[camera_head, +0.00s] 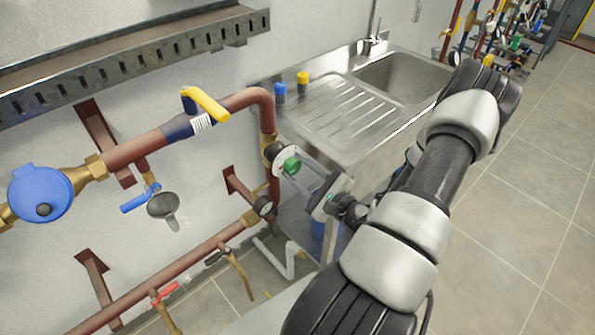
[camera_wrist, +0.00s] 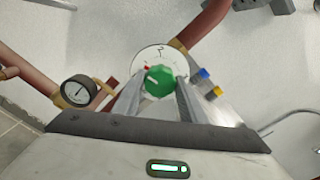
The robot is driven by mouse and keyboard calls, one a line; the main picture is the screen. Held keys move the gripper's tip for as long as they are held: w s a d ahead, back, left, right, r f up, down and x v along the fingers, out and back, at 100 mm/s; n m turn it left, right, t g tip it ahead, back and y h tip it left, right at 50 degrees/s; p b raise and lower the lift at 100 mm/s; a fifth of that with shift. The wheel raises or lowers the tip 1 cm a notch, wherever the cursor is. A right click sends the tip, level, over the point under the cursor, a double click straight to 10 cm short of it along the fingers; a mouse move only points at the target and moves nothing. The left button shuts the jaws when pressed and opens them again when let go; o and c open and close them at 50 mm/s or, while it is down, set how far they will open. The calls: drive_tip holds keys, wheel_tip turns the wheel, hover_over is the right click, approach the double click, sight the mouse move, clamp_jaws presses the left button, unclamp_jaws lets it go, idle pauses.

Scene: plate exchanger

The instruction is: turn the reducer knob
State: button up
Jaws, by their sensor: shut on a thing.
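The green reducer knob (camera_head: 291,165) sits on a fitting at the lower end of the brown pipe's bend. In the wrist view the green knob (camera_wrist: 160,82) lies between my two fingers, in front of a white round dial (camera_wrist: 150,58). My gripper (camera_head: 299,170) reaches the knob from the right, and its fingers are closed on the knob's sides. In the wrist view my gripper (camera_wrist: 160,88) shows a finger on each side of the knob.
A yellow-handled valve (camera_head: 206,105) and a blue meter (camera_head: 40,193) sit on the upper pipe. A pressure gauge (camera_wrist: 78,91) is left of the knob in the wrist view. A steel sink (camera_head: 400,78) stands behind my arm. Open floor lies to the right.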

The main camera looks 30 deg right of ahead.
drive_tip(key=n+b, duration=0.1)
drive_tip(key=n, duration=0.2)
drive_tip(key=shift+f+n+b, duration=0.15)
drive_tip(key=shift+n+b, duration=0.15)
drive_tip(key=shift+b, duration=0.1)
drive_tip(key=shift+n+b, duration=1)
drive_tip(key=shift+n, duration=0.5)
drive_tip(key=o, duration=1.1)
drive_tip(key=shift+s, duration=0.1)
drive_tip(key=s, duration=0.5)
drive_tip(key=s+d, duration=0.1)
drive_tip(key=s, duration=0.5)
drive_tip(key=s+d, duration=0.1)
drive_tip(key=s, duration=0.5)
drive_tip(key=shift+s+d, duration=0.1)
drive_tip(key=shift+d, duration=0.1)
drive_tip(key=shift+d, duration=0.1)
